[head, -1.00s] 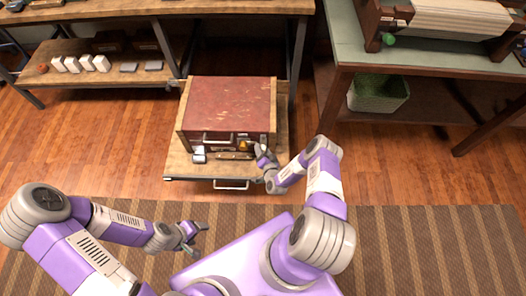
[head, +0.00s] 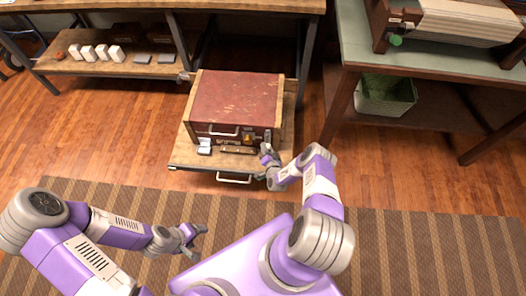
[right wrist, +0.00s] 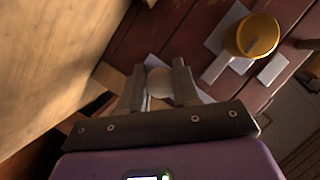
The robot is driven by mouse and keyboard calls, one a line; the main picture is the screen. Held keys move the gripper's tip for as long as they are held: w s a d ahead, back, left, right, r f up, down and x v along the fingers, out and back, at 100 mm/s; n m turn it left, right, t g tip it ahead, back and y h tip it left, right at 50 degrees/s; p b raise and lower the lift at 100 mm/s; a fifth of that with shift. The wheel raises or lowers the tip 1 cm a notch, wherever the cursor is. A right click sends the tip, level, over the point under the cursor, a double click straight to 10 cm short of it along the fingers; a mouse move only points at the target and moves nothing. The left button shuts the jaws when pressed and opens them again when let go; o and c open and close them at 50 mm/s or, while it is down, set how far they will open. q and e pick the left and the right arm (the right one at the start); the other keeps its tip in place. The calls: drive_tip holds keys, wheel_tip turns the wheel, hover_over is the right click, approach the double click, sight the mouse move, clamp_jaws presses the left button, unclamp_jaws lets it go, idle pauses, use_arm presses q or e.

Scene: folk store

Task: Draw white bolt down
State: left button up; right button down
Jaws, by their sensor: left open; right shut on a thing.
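A red-brown chest (head: 238,96) stands on a low wooden stand, its front toward me. Its front has a metal handle (head: 224,132) and a yellow knob (head: 247,138), which also shows in the right wrist view (right wrist: 254,36). My right gripper (head: 267,157) is at the right end of the chest's front. In the right wrist view its fingers (right wrist: 159,88) are closed around a small rounded whitish piece, the white bolt (right wrist: 160,80), against the red front. The fingers hide much of the bolt. My left gripper (head: 197,238) is open and empty, low and away from the chest.
The wooden stand (head: 188,157) juts out in front of the chest, with a small white-topped item (head: 205,146) on it. A workbench shelf (head: 105,66) with white blocks is at the back left. A green-topped table (head: 440,59) is at the right. The striped rug (head: 430,250) is clear.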

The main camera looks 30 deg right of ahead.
drive_tip(key=shift+s+a+f, duration=0.1)
drive_tip(key=shift+s+f, duration=0.05)
drive_tip(key=shift+f, duration=0.15)
use_arm(q)
drive_tip(key=shift+s+a, duration=0.3)
drive_tip(key=shift+s, duration=0.25)
use_arm(e)
drive_tip(key=shift+f, duration=0.1)
drive_tip(key=c, duration=0.8)
unclamp_jaws()
use_arm(q)
drive_tip(key=shift+w, duration=0.1)
